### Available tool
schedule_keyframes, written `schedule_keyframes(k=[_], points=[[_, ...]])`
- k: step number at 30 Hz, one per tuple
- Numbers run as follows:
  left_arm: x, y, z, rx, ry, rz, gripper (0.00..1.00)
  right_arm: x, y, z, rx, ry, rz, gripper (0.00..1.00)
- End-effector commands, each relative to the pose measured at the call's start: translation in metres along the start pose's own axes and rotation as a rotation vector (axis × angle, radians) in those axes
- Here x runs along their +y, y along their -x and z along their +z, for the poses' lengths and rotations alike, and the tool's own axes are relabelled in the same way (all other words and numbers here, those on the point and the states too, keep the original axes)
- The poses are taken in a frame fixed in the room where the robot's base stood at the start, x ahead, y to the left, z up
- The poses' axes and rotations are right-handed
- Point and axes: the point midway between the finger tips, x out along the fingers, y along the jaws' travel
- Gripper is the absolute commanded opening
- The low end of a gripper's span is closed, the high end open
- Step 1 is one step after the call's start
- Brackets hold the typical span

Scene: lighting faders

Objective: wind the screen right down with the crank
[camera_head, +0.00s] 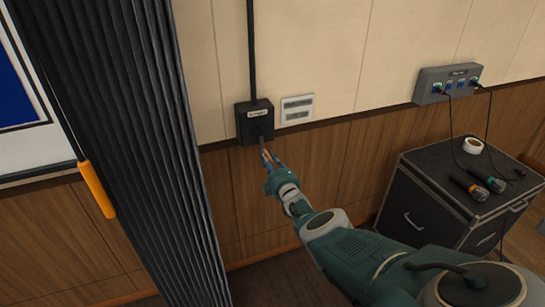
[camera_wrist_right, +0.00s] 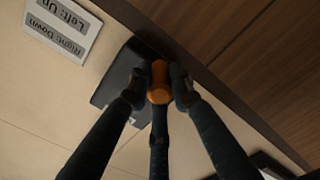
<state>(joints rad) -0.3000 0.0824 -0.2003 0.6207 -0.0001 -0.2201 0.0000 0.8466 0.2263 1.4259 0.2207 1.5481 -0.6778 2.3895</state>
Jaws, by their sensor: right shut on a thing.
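The crank's black box (camera_head: 254,128) is fixed to the wall, with a dark rod or tube running up from it. In the right wrist view the box (camera_wrist_right: 118,88) shows behind the crank's orange knob (camera_wrist_right: 158,72). My right gripper (camera_head: 269,162) is at the crank just below the box. In the wrist view its dark fingers (camera_wrist_right: 159,90) are closed around the orange knob, whose end stays visible. The crank's arm is mostly hidden. Part of the screen (camera_head: 18,95), blue with a white border, shows at the far left. My left gripper is not in view.
A sign (camera_head: 297,109) beside the box reads "Left: Up, Right: Down" in the wrist view. A dark pleated curtain (camera_head: 135,130) and an orange handle (camera_head: 97,189) hang at left. A black cabinet (camera_head: 420,205) with microphones and tape stands at right, below a wall socket panel (camera_head: 448,83).

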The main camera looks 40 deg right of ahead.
Motion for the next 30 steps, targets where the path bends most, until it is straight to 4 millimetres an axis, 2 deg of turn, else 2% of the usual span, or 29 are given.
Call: schedule_keyframes(k=[6, 22, 23, 25, 30], points=[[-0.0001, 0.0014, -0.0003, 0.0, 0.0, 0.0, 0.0, -0.0055, 0.0002, -0.0086, 0.004, -0.065, -0.005, 0.0], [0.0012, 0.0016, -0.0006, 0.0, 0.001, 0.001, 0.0, -0.0049, -0.0004, -0.0108, 0.005, -0.088, -0.002, 0.0], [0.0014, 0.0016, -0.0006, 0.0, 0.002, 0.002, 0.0, -0.0048, -0.0004, -0.0108, 0.006, -0.088, -0.002, 0.26], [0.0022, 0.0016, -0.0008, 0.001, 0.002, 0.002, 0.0, -0.0044, -0.0005, -0.0106, 0.005, -0.087, -0.002, 0.39], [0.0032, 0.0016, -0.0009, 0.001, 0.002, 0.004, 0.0, -0.0033, -0.0005, -0.009, 0.003, -0.086, 0.0, 0.39]])
